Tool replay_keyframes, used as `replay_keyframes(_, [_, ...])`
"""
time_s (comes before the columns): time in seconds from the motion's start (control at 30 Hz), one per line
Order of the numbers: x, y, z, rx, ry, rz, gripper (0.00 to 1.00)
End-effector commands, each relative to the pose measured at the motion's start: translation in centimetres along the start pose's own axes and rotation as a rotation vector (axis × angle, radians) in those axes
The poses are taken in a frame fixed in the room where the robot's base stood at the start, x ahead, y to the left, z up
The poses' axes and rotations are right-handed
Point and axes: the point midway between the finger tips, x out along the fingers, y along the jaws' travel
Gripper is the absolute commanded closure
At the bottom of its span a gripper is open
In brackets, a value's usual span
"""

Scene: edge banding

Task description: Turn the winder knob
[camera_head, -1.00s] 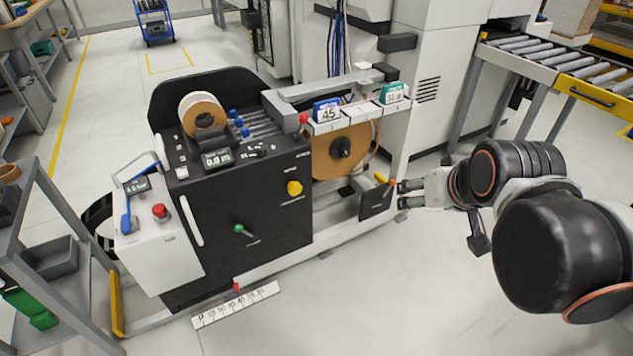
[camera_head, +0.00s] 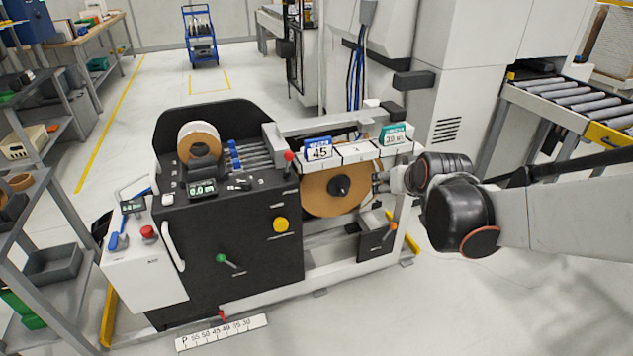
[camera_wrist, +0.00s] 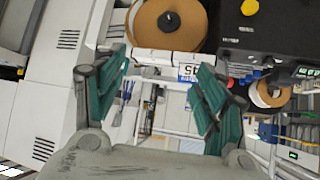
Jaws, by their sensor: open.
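The dark edge-banding machine (camera_head: 245,275) carries a round yellow knob (camera_head: 281,225) on its front panel, also in the wrist view (camera_wrist: 249,7). A green-tipped lever (camera_head: 221,258) is lower on the panel. To the panel's right is a brown reel (camera_head: 318,202) with a black hub knob (camera_head: 339,186); the reel also shows at the top of the wrist view (camera_wrist: 150,30). No label is legible, so I cannot tell which knob is the winder's. My gripper (camera_head: 380,183) is at the reel's right edge, partly hidden by my arm. Its teal fingers (camera_wrist: 163,95) are apart and empty.
A small dark box with an orange handle (camera_head: 375,242) sits below my gripper. Number cards, one reading 45 (camera_head: 319,151), stand on a ledge above the reel. A roller conveyor (camera_head: 570,95) is at right.

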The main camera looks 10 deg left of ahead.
Motion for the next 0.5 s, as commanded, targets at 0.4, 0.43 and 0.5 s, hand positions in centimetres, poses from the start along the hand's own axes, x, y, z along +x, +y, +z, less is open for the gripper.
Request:
replay_keyframes(0.4, [7.0, -4.2, -1.1, -0.054, 0.054, -0.052, 0.35])
replay_keyframes(0.43, [7.7, -4.6, -1.1, -0.059, 0.059, -0.057, 0.35])
replay_keyframes(0.5, [9.7, -5.9, -1.0, -0.075, 0.075, -0.071, 0.35])
